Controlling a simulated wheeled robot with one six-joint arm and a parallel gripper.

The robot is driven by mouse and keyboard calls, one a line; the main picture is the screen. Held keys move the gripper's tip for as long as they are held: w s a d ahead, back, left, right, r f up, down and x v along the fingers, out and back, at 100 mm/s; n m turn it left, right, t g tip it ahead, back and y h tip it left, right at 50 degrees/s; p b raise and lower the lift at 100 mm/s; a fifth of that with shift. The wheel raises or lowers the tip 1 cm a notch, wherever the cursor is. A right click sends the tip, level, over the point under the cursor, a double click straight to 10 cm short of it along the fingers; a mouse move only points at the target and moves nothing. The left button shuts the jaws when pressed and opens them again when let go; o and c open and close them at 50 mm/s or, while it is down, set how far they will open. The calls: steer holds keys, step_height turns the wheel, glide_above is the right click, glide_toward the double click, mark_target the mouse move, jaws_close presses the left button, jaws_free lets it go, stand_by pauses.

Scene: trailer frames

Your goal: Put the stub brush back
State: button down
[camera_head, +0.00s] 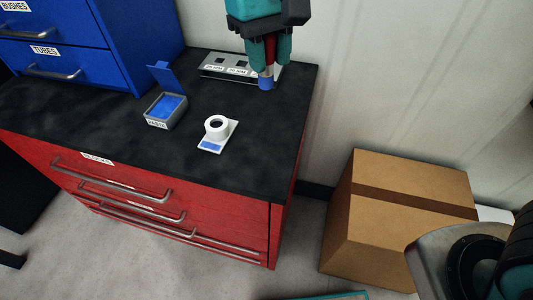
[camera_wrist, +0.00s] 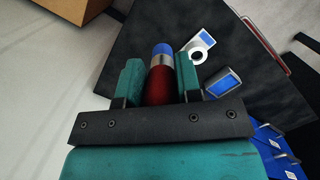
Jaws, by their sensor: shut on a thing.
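My gripper (camera_head: 268,52) is shut on the stub brush (camera_head: 266,83), which has a red handle, a silver band and a blue end. The brush hangs with its blue end down, at the right end of a grey rack (camera_head: 230,64) with dark openings and size labels. I cannot tell whether the blue end touches the rack or the bench. In the wrist view the brush (camera_wrist: 160,80) lies between both fingers of my gripper (camera_wrist: 160,76). Part of the rack is hidden behind my gripper and the brush.
The black bench top (camera_head: 100,120) also bears a small grey box (camera_head: 158,124) with an open blue lid and a white ring (camera_head: 217,128) on a pale labelled base. A blue drawer cabinet (camera_head: 100,60) stands at left. A cardboard box (camera_head: 375,240) stands on the floor at right.

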step_height(320, 180, down, 20)
steer(key=shift+r+p, duration=0.2)
steer(key=shift+p, duration=1)
steer(key=shift+f, duration=0.2)
steer(key=c, duration=0.8)
jaws_free()
steer(key=shift+r, duration=0.15)
